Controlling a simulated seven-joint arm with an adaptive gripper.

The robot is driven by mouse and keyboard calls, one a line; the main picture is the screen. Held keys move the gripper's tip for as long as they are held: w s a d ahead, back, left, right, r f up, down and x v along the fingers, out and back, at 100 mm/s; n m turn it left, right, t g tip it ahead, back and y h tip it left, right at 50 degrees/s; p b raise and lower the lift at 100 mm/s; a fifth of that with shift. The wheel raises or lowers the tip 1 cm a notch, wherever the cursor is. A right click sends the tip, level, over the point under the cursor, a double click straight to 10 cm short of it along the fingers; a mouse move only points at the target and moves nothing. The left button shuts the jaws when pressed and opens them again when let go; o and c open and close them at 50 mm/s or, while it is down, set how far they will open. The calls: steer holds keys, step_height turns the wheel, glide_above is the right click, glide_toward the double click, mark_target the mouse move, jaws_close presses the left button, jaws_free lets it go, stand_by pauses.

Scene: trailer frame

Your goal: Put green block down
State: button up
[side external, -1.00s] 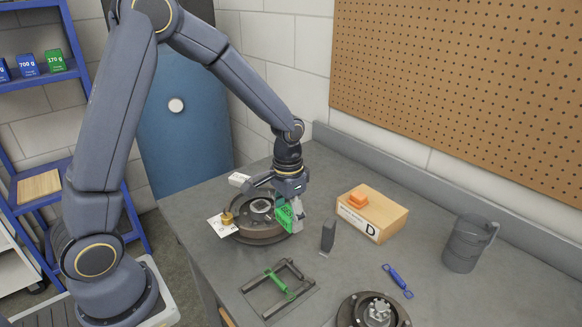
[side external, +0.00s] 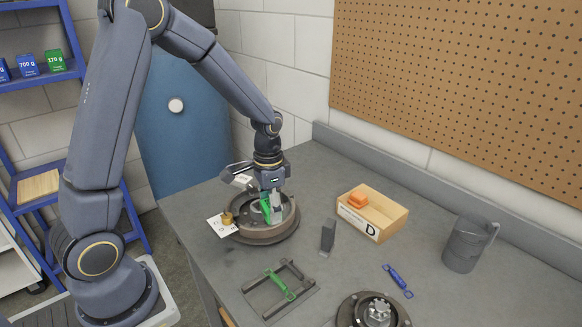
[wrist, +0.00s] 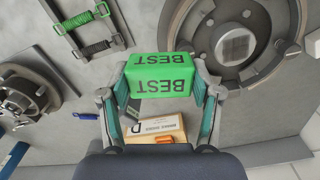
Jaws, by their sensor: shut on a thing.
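The green block (wrist: 165,75), printed "BEST" on two faces, is held between the two fingers of my gripper (wrist: 161,92) in the wrist view. In the side view the block (side external: 266,209) is partly hidden by a finger of my gripper (side external: 271,208). It shows over the round dark metal drum (side external: 270,239) at the back left of the bench. I cannot tell whether the block touches the drum. In the wrist view the drum (wrist: 196,32) lies beyond the block, partly covered by it.
A wooden box marked D (side external: 386,224) holds an orange block (side external: 358,200).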

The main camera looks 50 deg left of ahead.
steer(key=s+a+n, duration=0.2)
steer(key=s+a, duration=0.5)
steer(key=a, duration=0.3)
steer(key=s+a+r+n, duration=0.1)
steer(key=s+a+n, duration=0.2)
steer(key=s+a, duration=0.4)
steer(key=a, duration=0.4)
steer(key=shift+s+a+r, duration=0.15)
steer(key=shift+a+r, duration=0.1)
steer(key=shift+r, duration=0.05)
glide_above(210, 198)
steer(key=s, duration=0.1)
steer(key=f, duration=0.8)
steer(key=shift+d+f, duration=0.2)
steer(key=shift+d, duration=0.15)
steer(key=shift+w+a+f, duration=0.15)
steer(key=shift+f, duration=0.55)
steer(key=shift+w+a+f, duration=0.1)
steer(key=shift+w+f, duration=0.1)
steer(key=shift+f, duration=0.5)
steer(key=shift+w+a+f, duration=0.15)
steer(key=shift+f, duration=0.55)
steer(key=shift+f, duration=0.15)
